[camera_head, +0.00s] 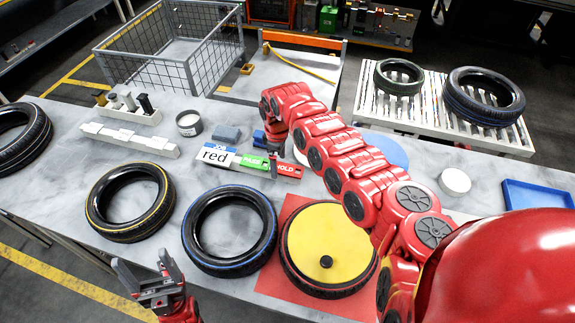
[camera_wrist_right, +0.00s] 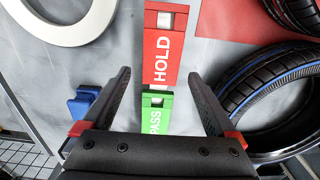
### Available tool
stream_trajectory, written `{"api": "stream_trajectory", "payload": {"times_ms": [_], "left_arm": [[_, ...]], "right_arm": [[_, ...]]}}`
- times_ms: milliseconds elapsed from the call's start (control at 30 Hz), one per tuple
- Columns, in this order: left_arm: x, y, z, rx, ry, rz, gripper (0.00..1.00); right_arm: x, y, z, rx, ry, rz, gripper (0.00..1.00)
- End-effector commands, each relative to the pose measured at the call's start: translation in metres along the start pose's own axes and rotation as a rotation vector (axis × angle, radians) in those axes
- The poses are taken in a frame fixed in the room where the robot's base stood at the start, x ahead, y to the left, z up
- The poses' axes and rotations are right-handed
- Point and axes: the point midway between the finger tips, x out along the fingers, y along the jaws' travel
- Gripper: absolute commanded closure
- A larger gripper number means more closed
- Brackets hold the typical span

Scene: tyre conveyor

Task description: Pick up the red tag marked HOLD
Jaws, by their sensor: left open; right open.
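The red tag marked HOLD (camera_head: 289,169) lies on the grey table at the right end of a row of tags. In the right wrist view the HOLD tag (camera_wrist_right: 163,48) lies just beyond and between the fingertips. The green PASS tag (camera_wrist_right: 156,112) adjoins it, between the fingers. My right gripper (camera_wrist_right: 160,73) is open above the tags and holds nothing. In the head view my right gripper (camera_head: 272,158) partly covers the row near the green tag (camera_head: 251,161). My left gripper (camera_head: 150,282) is open and empty near the front edge, away from the tags.
A blue block (camera_wrist_right: 82,103) sits beside the tags. A wire basket (camera_head: 188,75) stands behind.

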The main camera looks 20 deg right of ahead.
Motion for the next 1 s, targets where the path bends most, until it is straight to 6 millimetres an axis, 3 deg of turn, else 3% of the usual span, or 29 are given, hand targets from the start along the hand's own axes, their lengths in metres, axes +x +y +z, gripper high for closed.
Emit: {"api": "stream_trajectory", "payload": {"times_ms": [267, 767, 1000], "left_arm": [[0.0008, 0.0000, -0.0002, 0.000, 0.000, 0.000, 0.21], [0.0008, 0.0000, -0.0002, 0.000, 0.000, 0.000, 0.21], [0.0002, 0.0000, -0.0001, 0.000, 0.000, 0.000, 0.21]], "right_arm": [[0.0048, -0.0002, -0.0001, -0.001, 0.000, 0.000, 0.07], [0.0044, 0.0000, -0.0001, -0.001, 0.000, 0.001, 0.97], [0.0037, 0.0002, -0.0001, 0.000, 0.001, 0.001, 0.97]]}}
